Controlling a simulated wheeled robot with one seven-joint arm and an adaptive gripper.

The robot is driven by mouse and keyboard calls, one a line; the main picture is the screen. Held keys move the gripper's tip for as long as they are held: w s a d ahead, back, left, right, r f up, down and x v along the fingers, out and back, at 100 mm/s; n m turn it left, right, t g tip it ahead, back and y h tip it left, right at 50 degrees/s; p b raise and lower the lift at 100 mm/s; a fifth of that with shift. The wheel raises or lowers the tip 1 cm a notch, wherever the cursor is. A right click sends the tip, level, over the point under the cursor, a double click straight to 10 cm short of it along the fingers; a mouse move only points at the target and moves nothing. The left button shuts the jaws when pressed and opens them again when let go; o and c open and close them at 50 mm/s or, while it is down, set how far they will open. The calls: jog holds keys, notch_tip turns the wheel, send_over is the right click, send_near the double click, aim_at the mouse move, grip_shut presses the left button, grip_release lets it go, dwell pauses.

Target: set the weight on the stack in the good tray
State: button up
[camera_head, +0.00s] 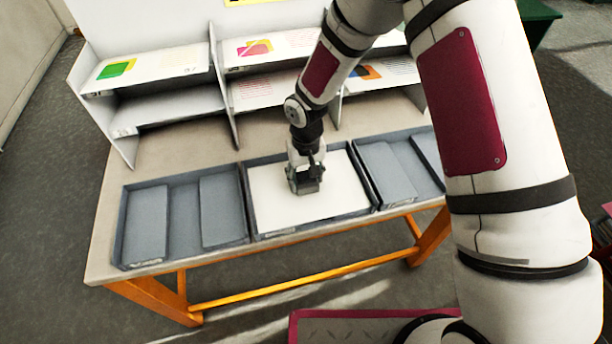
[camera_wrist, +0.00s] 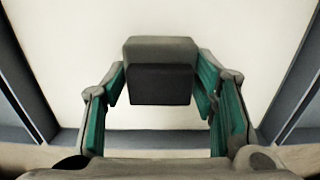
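The weight is a dark grey block (camera_wrist: 160,72), seen between my fingers in the wrist view and low at the gripper in the head view (camera_head: 308,184). My gripper (camera_wrist: 161,85) points down, its green-padded fingers against both sides of the block. In the head view my gripper (camera_head: 305,168) is over the white paper stack (camera_head: 330,205) in the middle tray (camera_head: 262,236). The stack nearly fills that tray. Whether the block touches the paper is hard to tell. No label saying which tray is good is readable.
The left tray (camera_head: 124,225) and right tray (camera_head: 368,165) hold grey-blue strips. A white shelf rack (camera_head: 222,75) with printed sheets stands behind the trays. The grey tabletop (camera_head: 185,145) is clear between rack and trays.

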aim_at(306, 175)
jog(key=o, duration=0.4)
jog(key=shift+c, duration=0.2)
jog(key=s+d+r+t, duration=0.1)
jog(key=d+r, duration=0.2)
jog(key=r, duration=0.8)
jog(key=s+d+r, duration=0.1)
jog(key=d+r, duration=0.3)
jog(key=r, duration=0.8)
jog(key=s+d+r+m+t, duration=0.2)
jog(key=s+d+r+t, duration=0.1)
jog(key=s+d+r, duration=0.9)
jog(key=s+d+r+m+t, duration=0.1)
jog(key=s+r, duration=0.2)
jog(key=s, duration=0.6)
jog(key=shift+s, duration=0.3)
jog(key=shift+d, duration=0.1)
